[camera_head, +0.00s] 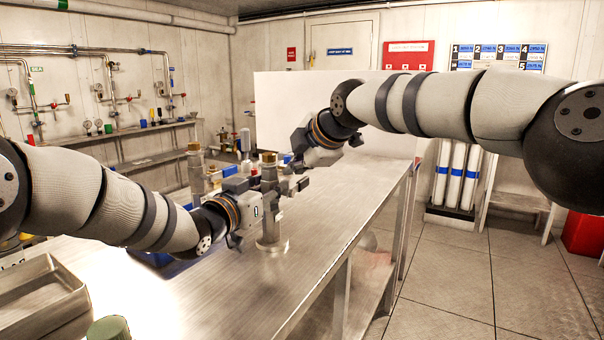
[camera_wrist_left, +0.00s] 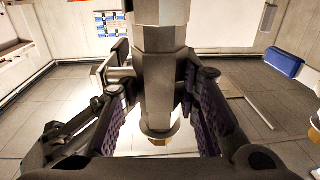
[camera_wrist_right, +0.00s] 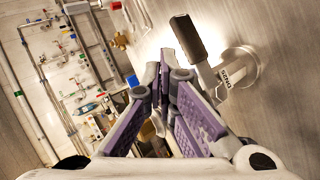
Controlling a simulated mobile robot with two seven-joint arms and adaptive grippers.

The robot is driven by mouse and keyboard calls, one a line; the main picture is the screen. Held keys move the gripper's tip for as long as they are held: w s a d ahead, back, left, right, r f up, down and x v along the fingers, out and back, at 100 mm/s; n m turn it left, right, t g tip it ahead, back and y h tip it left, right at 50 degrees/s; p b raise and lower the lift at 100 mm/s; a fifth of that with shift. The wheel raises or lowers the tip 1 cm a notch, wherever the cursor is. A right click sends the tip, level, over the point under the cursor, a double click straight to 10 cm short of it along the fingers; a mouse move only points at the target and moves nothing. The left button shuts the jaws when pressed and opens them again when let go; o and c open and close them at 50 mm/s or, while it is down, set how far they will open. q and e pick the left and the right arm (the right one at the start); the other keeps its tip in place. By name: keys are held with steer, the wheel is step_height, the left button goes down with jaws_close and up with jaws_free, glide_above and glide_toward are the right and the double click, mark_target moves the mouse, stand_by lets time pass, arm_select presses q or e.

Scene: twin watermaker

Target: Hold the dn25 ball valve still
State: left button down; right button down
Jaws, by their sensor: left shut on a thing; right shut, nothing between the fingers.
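The dn25 ball valve (camera_head: 270,228) is a grey metal body standing upright on the steel bench, with a round flange at its foot and a brass top. My left gripper (camera_head: 268,203) is shut on its body, and the left wrist view shows its fingers (camera_wrist_left: 160,100) on either side of the grey valve body (camera_wrist_left: 160,65). My right gripper (camera_head: 296,158) is shut and empty near the valve's upper end. In the right wrist view, its fingers (camera_wrist_right: 168,85) are beside a dark-gripped lever (camera_wrist_right: 188,38) and a round flange (camera_wrist_right: 248,66). Whether they touch the lever is unclear.
A similar brass-topped fitting (camera_head: 196,172) stands to the left of the valve. A metal tray (camera_head: 45,290) and a green cap (camera_head: 108,328) are at the front left. The bench surface (camera_head: 345,205) is clear to the right, ending at its right edge.

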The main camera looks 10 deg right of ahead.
steer(key=shift+s+a+r, duration=0.1)
steer(key=shift+s+r, duration=0.05)
steer(key=shift+r, duration=0.6)
steer(key=r, duration=0.3)
steer(key=s+r, duration=0.1)
steer(key=shift+a+r, duration=0.3)
steer(key=shift+r, duration=0.1)
arm_select(q)
steer(key=c, duration=1.1)
jaws_free()
